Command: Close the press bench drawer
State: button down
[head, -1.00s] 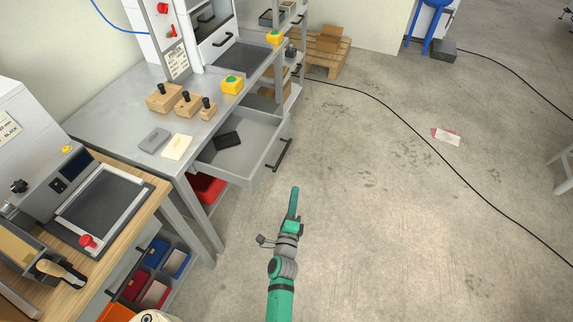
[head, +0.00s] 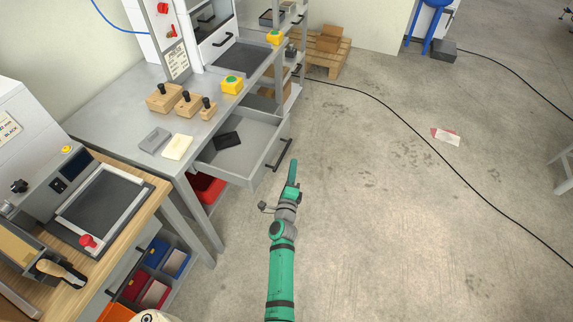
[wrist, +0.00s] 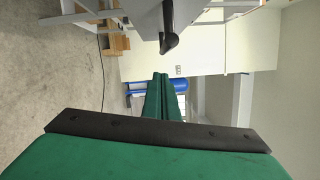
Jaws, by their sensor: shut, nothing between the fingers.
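The press bench drawer (head: 246,158) is a grey open tray pulled out from under the grey bench top, with a dark block (head: 227,141) lying in it. Its dark bar handle (head: 280,155) is on the drawer's outer front. My gripper (head: 293,162) is green and shut with nothing in it.
A red bin (head: 205,187) sits below the drawer. A black cable (head: 400,122) crosses the floor. Open floor lies right of my arm.

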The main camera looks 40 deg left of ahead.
jog(key=shift+s+a+r, duration=0.15)
jog(key=shift+a+r, duration=0.05)
jog(key=shift+a, duration=0.45)
jog(key=shift+s+a+r, duration=0.15)
jog(key=shift+a, duration=0.45)
jog(key=shift+w+a, duration=0.1)
jog(key=shift+w, duration=0.05)
